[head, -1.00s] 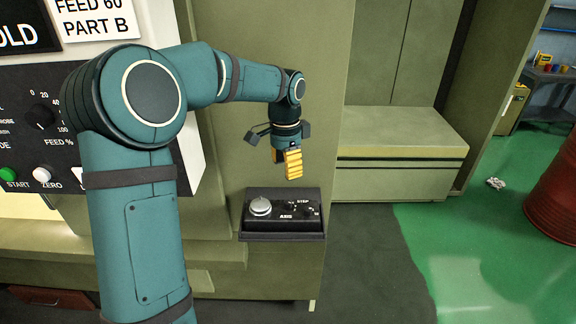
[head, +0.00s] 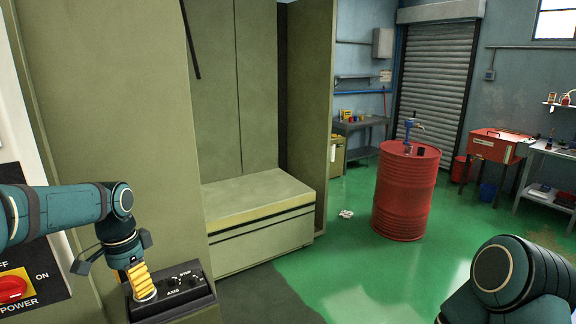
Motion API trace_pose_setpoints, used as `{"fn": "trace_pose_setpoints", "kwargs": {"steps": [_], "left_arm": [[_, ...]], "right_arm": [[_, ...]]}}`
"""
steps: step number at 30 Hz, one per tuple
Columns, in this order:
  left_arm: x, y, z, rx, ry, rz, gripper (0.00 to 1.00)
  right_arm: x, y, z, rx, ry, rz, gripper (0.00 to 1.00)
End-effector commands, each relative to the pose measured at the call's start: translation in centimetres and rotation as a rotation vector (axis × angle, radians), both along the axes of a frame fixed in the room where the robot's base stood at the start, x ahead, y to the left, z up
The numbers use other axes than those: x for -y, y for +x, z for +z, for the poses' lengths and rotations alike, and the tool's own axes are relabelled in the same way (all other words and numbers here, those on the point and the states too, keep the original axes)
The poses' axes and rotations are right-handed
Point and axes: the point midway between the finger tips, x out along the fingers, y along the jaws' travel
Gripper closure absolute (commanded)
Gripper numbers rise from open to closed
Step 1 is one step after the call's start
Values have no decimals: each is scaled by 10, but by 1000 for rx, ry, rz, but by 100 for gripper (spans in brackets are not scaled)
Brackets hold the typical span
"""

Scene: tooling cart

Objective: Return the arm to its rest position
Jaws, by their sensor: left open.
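My left arm comes in from the left edge, and its left gripper (head: 138,280) points down with yellow fingers. It is open and shows no object between the fingers. It appears in front of or just above the black pendant box (head: 185,290) marked AXIS and STEP, and hides the box's left part with the knob. I cannot tell whether it touches the box. My right arm shows only as a teal joint at the lower right; its gripper is out of view.
The green machine cabinet (head: 100,110) with a low ledge (head: 262,200) stands close on the left. A red power switch (head: 12,288) is at the left edge. A red drum (head: 405,195) stands on the open green floor (head: 330,260). A red cabinet (head: 495,146) and bench are behind.

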Motion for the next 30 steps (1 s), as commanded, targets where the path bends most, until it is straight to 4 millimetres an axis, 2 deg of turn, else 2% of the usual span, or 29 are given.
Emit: {"fn": "trace_pose_setpoints", "kwargs": {"steps": [1,3,7,11,15,18,21,25,30], "left_arm": [[1,0,-1,-1,-1,0,48],[21,4,-46,5,-34,16,48],[55,6,-111,27,-93,65,48],[96,-4,-184,38,-162,142,48],[143,-31,-265,44,-240,267,48],[172,-61,-316,41,-286,377,48],[196,-94,-357,38,-317,490,48],[214,-133,-391,37,-335,618,48],[223,-162,-410,44,-341,716,48]], "right_arm": [[0,0,0,0,0,0,53],[0,0,-10,-1,0,1,53],[-1,-1,-22,-3,-2,3,53],[-2,-1,-36,-4,-3,4,53],[-3,-2,-53,-8,-5,5,53],[-3,-3,-65,-11,-6,7,53],[-4,-4,-77,-14,-7,8,53],[-4,-4,-89,-16,-9,9,53],[-5,-5,-96,-17,-10,10,53]]}}
